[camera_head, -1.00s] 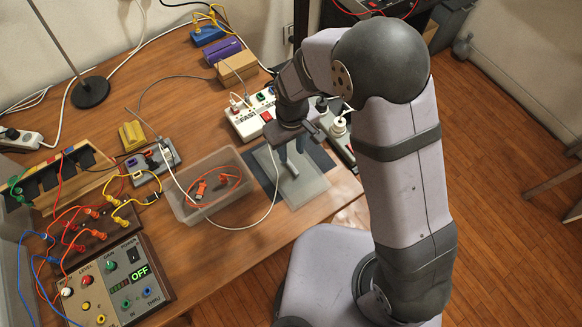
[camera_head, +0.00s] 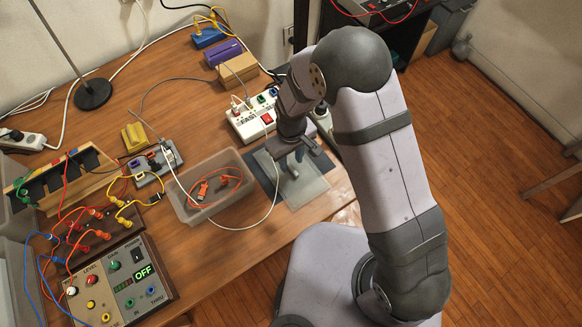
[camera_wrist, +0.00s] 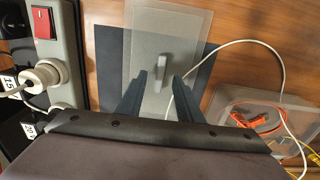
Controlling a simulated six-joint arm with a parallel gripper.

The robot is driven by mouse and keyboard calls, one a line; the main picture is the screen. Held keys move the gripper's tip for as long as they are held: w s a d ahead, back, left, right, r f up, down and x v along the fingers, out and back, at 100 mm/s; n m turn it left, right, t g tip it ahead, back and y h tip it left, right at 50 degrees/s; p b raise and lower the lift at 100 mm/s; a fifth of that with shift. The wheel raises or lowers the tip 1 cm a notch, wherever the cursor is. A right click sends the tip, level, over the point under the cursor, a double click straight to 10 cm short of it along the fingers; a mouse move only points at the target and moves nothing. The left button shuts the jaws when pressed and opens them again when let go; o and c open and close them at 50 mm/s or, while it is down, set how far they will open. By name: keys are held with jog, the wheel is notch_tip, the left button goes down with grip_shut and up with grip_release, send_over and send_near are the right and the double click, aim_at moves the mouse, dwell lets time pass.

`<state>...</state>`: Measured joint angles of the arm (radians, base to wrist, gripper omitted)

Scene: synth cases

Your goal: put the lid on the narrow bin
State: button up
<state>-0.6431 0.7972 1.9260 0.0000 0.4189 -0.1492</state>
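The lid (camera_head: 308,190) is a flat translucent panel with a grey upright handle (camera_wrist: 162,72). It lies on a dark mat (camera_wrist: 108,70) near the table's front edge. The narrow bin (camera_head: 182,207) is a translucent, open-topped container left of the lid, with an orange cable (camera_head: 203,190) inside. The bin also shows at the right of the wrist view (camera_wrist: 232,98). My gripper (camera_wrist: 159,82) is open over the lid. The handle shows between and just beyond the fingertips; I cannot tell the remaining height. In the head view my gripper (camera_head: 294,158) partly hides the handle.
A thin white cable (camera_wrist: 236,42) loops across the mat and the lid's edge and passes over the bin. A white power strip (camera_head: 250,120) stands behind the lid. A small grey box (camera_head: 157,166) and a patch panel with several cables (camera_head: 92,238) stand left of the bin.

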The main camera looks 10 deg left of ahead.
aim_at(291, 169)
jog(key=shift+f, duration=1.2)
jog(key=shift+c, duration=0.4)
grip_shut()
jog(key=shift+r, duration=0.1)
